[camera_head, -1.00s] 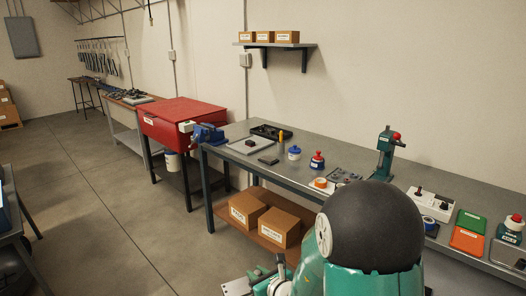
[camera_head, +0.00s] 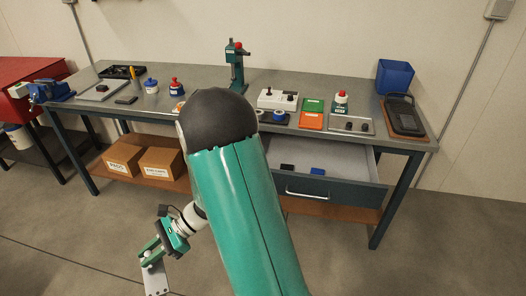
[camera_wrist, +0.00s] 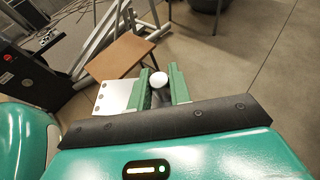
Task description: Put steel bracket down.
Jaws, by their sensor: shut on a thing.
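The steel bracket is a pale grey plate with holes (camera_head: 157,284); it hangs below my gripper (camera_head: 150,254) in the head view, low at the left, in front of the bench. My gripper is shut on it. In the wrist view the bracket (camera_wrist: 112,97) sticks out to the left of the green fingers of my gripper (camera_wrist: 160,80). A white round knob or ball (camera_wrist: 160,77) shows between the fingers. Part of the bracket is hidden by the fingers. It is held in the air, away from the bench top.
The grey workbench (camera_head: 210,78) holds a blue vise (camera_head: 50,91), a green press (camera_head: 236,66), a blue bin (camera_head: 395,77) and several small parts. Its drawer (camera_head: 310,192) stands open. Two cardboard boxes (camera_head: 160,162) sit on the lower shelf. My arm covers the bench's middle front.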

